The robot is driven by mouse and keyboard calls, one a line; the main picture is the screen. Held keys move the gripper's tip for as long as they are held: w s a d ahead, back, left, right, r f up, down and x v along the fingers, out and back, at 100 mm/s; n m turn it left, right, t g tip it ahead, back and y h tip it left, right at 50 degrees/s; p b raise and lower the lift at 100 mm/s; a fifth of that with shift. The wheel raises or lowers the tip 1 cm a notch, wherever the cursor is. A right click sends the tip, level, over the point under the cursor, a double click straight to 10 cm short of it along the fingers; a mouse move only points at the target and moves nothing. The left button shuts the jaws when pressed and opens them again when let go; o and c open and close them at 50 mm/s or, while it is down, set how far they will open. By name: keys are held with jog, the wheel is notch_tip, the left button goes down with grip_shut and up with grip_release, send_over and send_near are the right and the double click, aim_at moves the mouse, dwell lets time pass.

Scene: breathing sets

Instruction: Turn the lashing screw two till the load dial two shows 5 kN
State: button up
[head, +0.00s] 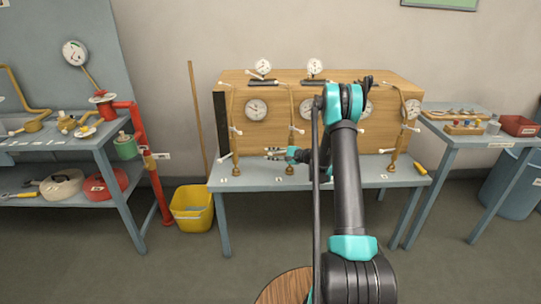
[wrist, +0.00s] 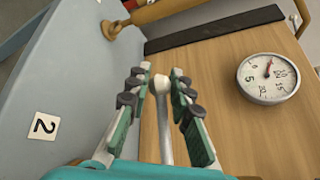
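My gripper (wrist: 162,72) points left along the front of the wooden board. Its two fingers stand apart, one on each side of a white ball-ended grey bar (wrist: 167,122). I cannot tell whether they touch it. A number 2 label (wrist: 43,126) lies on the bench beside it. In the head view my gripper (head: 275,153) is at the second brass screw post (head: 290,168), partly covering it. A round white dial (wrist: 268,78) shows a red needle pointing up in the picture, away from the 5. I cannot tell which post this dial belongs to.
The first brass post (head: 235,163) stands left of my gripper, with its own white-ended bar. More posts and dials line the wooden board (head: 280,80) to the right, partly behind my arm. A yellow bucket (head: 192,210) stands left of the bench.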

grip_shut()
jog(key=shift+s+d+n+g+y, duration=0.25)
jog(key=shift+s+n+g+y, duration=0.1)
jog(key=shift+s+n+g, duration=0.35)
jog(key=shift+s+d+n+g+y, duration=0.25)
jog(key=shift+s+n+g+y, duration=0.2)
jog(key=shift+n+g, duration=0.35)
jog(key=shift+s+d+n+g+y, duration=0.3)
jog(key=shift+s+n+g, duration=0.25)
jog(key=shift+g, duration=0.35)
jog(key=o, duration=0.7)
grip_release()
jog(key=shift+o, duration=0.2)
jog(key=v, duration=1.2)
